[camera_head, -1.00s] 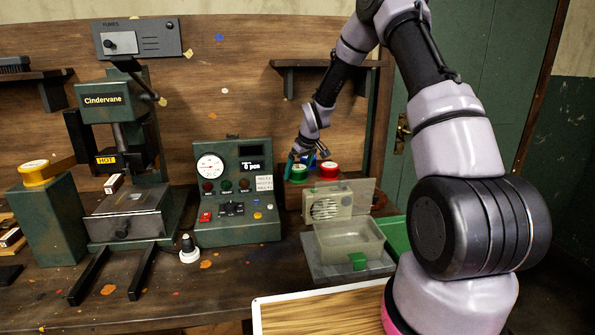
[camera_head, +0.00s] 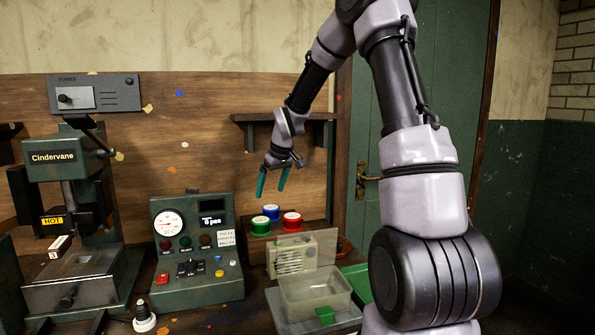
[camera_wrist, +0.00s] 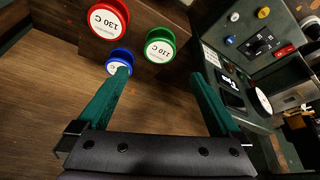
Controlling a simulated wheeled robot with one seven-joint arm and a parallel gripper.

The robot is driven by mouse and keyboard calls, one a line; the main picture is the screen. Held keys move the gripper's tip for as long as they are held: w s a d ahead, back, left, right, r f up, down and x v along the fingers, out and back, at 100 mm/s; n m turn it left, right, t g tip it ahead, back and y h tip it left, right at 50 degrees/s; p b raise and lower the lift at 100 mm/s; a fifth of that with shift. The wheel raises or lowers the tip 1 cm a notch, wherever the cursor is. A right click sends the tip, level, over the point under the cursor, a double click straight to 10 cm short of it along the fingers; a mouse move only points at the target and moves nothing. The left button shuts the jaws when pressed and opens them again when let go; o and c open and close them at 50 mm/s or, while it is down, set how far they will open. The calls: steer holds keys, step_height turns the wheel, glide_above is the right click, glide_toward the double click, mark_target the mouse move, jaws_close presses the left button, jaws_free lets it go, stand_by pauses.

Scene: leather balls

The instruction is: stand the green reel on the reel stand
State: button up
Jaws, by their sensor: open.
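The green reel (camera_head: 260,227) sits on a low wooden block at the back, beside the blue reel (camera_head: 271,212) and the red reel (camera_head: 291,221). In the wrist view the green reel (camera_wrist: 160,46) shows a white 110 C label, and lies beyond and between my fingertips. My gripper (camera_head: 271,191) is open and empty, fingers pointing down, above the reels and apart from them. In the wrist view, my left finger (camera_wrist: 108,95) partly covers the blue reel (camera_wrist: 121,58). I cannot identify the reel stand for certain; a green block (camera_head: 9,295) shows at the left edge.
The control box (camera_head: 195,250) stands left of the reels. A clear bin (camera_head: 315,295) and a pale speaker-like box (camera_head: 290,257) stand in front of them. A shelf (camera_head: 285,117) juts from the wall behind my gripper. The Cindervane press (camera_head: 75,220) is at left.

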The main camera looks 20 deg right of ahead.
steer(key=s+d+r+m+t+h, duration=0.1)
steer(key=s+r+m, duration=0.1)
steer(key=s+r, duration=0.6)
steer(key=s+d+r+m+t, duration=0.1)
steer(key=s+d+r+m, duration=0.15)
steer(key=s+r, duration=0.5)
steer(key=s+r+m, duration=0.1)
steer(key=s+m, duration=0.1)
steer(key=s, duration=0.7)
steer(key=s+r+m+t+y, duration=0.1)
steer(key=s+r+m, duration=0.1)
steer(key=s, duration=0.7)
steer(key=shift+m, duration=0.55)
steer(key=shift+d, duration=0.1)
